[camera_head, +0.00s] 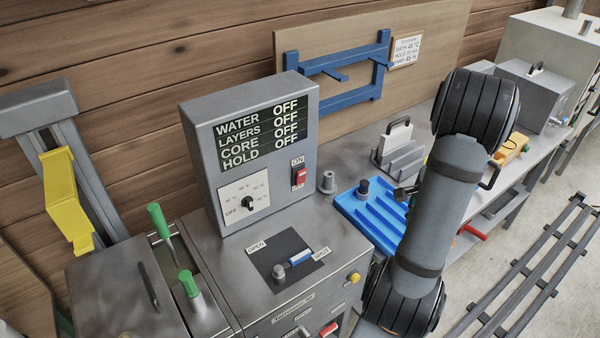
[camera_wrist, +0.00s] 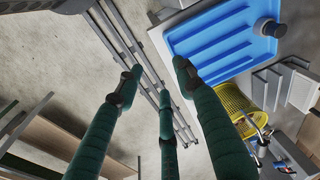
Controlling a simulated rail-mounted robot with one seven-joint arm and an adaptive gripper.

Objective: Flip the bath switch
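The red rocker switch (camera_head: 299,177) sits on the front of the grey control box (camera_head: 195,130), under a small ON label. Whether it is pressed is too small to tell. The box display (camera_head: 262,130) reads OFF for WATER, LAYERS, CORE and HOLD. A black dial (camera_head: 248,203) with an OFF mark is left of the switch. My gripper (camera_wrist: 157,86) shows three green fingers spread apart with nothing between them. It is away from the switch, which is not in the wrist view. In the head view my arm stands right of the box and mostly hides the gripper.
A blue ribbed tray (camera_head: 362,222) lies right of the box and shows in the wrist view (camera_wrist: 220,40). A lever (camera_head: 295,260) between OPEN and SHUT labels is below the box. Green-handled tools (camera_head: 188,284) stand at left. Floor rails (camera_head: 530,265) run at right.

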